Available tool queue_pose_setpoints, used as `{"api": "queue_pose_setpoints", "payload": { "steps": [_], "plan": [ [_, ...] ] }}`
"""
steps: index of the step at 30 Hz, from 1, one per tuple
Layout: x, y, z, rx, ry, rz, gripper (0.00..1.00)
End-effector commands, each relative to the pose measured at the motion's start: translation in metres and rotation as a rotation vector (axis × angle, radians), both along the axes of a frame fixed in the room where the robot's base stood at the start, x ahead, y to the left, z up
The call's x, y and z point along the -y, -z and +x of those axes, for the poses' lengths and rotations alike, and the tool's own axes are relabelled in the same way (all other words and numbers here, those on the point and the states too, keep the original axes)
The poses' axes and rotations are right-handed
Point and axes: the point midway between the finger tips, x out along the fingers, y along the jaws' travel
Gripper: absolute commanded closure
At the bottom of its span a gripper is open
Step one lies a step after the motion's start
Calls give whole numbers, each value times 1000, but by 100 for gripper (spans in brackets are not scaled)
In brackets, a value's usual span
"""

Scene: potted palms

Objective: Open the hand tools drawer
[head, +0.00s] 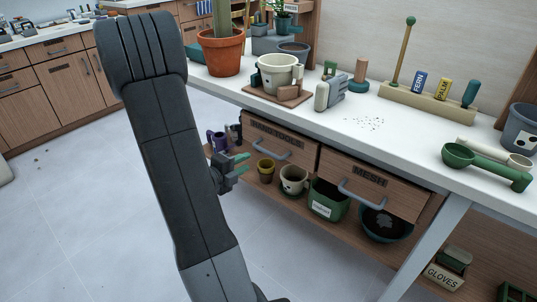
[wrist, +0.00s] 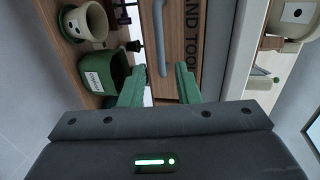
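The hand tools drawer (head: 297,156) is a wooden front under the white bench, with a dark label partly readable and a grey bar handle (head: 272,150). It looks shut. My gripper (head: 243,163) is open and empty in front of it, a little left of the handle in the head view. In the wrist view my gripper (wrist: 160,68) has its two green fingers spread. The grey handle (wrist: 160,38) shows between and beyond the fingertips, apparently apart from them. The drawer front (wrist: 182,25) and its label also show there. My arm hides part of the floor and far cabinets.
The mesh drawer (head: 375,184) with its own handle is just to the right and looks shut. The bench top (head: 345,112) carries pots and tools.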

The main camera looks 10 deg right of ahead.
Motion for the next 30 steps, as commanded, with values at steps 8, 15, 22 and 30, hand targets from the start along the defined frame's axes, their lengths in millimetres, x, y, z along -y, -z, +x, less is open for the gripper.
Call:
{"api": "queue_pose_setpoints", "payload": {
  "steps": [8,15,22,30],
  "plan": [
    [45,14,33,-1,3,0,71],
    [76,22,59,-2,1,0,71],
    [89,24,69,-1,-1,0,71],
    [89,24,70,-2,-2,0,71]
  ]
}}
